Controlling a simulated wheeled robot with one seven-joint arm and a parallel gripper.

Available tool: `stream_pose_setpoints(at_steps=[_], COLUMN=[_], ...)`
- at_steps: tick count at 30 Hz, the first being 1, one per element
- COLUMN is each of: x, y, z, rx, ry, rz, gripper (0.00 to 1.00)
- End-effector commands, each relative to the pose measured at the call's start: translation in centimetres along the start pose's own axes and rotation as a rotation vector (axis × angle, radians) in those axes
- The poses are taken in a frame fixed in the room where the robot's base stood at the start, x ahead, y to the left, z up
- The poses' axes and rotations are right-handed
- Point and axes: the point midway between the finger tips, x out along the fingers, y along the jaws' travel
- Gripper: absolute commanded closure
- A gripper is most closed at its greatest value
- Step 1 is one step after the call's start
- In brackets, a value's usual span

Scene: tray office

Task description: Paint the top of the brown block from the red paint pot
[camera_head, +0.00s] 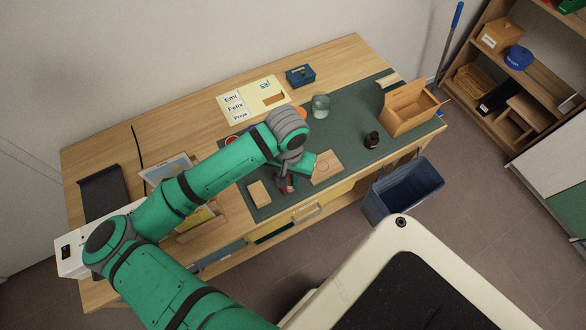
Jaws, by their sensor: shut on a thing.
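A light brown block (258,193) lies near the front left of the green mat, and its plain tan top faces up. My gripper (286,184) is just to its right, low over the mat. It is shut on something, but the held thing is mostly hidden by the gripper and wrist. A small patch of red shows at the fingers; I cannot tell what it belongs to. A round red thing (231,140), perhaps the red paint pot, shows partly behind my forearm. No red shows on the block's top.
A thin wooden board (326,168) lies right of my gripper. A glass jar (320,106), a dark small object (372,140) and an open wooden box (407,108) stand on the green mat (350,120). A blue bin (403,190) stands on the floor by the desk.

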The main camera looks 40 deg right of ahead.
Motion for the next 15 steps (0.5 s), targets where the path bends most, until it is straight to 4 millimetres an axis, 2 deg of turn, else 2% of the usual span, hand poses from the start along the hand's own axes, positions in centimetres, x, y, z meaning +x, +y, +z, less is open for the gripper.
stream_pose_setpoints(at_steps=[3,15], x=[-2.1,-5.5], y=[0.1,0.3], z=[-0.1,-0.2], rx=[0.005,0.008], ry=[0.004,0.002], rz=[-0.003,-0.001], gripper=[1.0,1.0])
